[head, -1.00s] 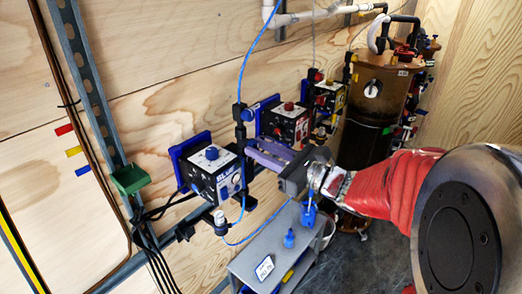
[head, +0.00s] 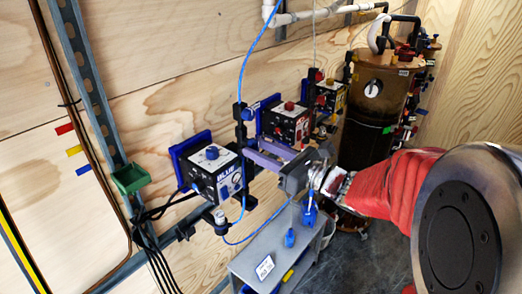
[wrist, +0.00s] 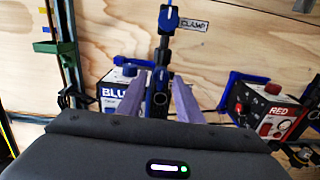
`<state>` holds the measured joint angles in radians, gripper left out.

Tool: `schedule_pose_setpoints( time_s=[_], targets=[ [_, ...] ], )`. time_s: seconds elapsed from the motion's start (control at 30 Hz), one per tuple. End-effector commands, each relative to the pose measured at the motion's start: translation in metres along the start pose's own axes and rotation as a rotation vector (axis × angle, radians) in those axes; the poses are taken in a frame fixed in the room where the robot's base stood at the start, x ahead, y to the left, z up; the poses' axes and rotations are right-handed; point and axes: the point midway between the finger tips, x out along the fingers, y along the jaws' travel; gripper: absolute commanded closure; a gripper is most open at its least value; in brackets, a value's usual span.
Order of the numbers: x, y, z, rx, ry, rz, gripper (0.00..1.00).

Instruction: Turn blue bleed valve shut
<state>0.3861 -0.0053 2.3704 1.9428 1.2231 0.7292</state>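The blue-marked fitting stands on a black vertical pipe beside the BLUE box (head: 215,172). A blue part (head: 247,114) shows on it in the head view. I cannot tell from the labels which is the bleed valve. My gripper (head: 250,148) has two purple fingers spread apart, pointing at the pipe. In the wrist view my gripper (wrist: 160,88) is open around the lower blue part's line of sight; contact is not visible.
The RED box (head: 288,120) is close on the right, with a yellow-marked box (head: 328,96) beyond. A brown tank (head: 375,105) stands behind my arm. A grey bench (head: 262,262) with blue items is below. A blue hose (head: 250,50) and black cables hang near the wall.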

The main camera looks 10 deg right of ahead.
Motion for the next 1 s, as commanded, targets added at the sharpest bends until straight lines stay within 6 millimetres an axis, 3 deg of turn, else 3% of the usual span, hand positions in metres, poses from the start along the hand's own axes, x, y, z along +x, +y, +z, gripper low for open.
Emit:
schedule_pose_setpoints(
  time_s=[0.47,1.0],
  targets=[
    [-0.005,-0.001,0.002,-0.003,-0.004,-0.001,0.61],
    [-0.063,-0.002,0.001,-0.002,-0.003,-0.004,0.61]
  ],
)
